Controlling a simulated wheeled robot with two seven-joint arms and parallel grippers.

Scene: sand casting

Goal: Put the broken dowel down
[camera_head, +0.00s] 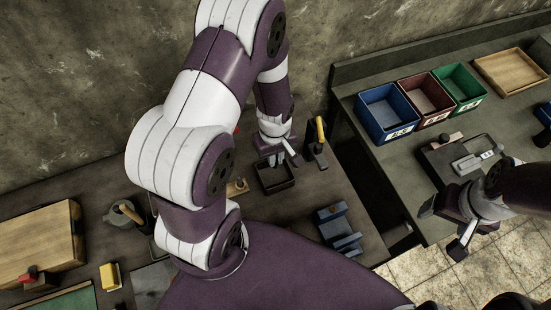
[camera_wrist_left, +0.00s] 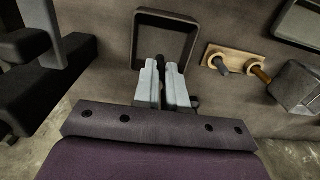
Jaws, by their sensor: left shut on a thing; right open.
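My left gripper (camera_head: 278,158) is shut at the small dark tray (camera_head: 278,190), with its fingertips over the tray's far part. In the left wrist view the gripper (camera_wrist_left: 164,72) points at the near edge of the tray (camera_wrist_left: 192,48). A thin dark piece (camera_wrist_left: 171,80) shows between the pale fingers; it may be the broken dowel, mostly hidden by them. I cannot tell whether it touches the tray, whose visible floor looks empty. My right gripper (camera_head: 445,228) is open and empty, beside the right-hand bench.
A wooden holder (camera_wrist_left: 236,62) with two pegs stands right of the tray in the wrist view. A yellow-handled tool (camera_head: 320,130) stands near the tray. A blue fixture (camera_head: 338,226) is nearer. Blue (camera_head: 387,112), red (camera_head: 426,100) and green (camera_head: 460,88) bins line the right bench.

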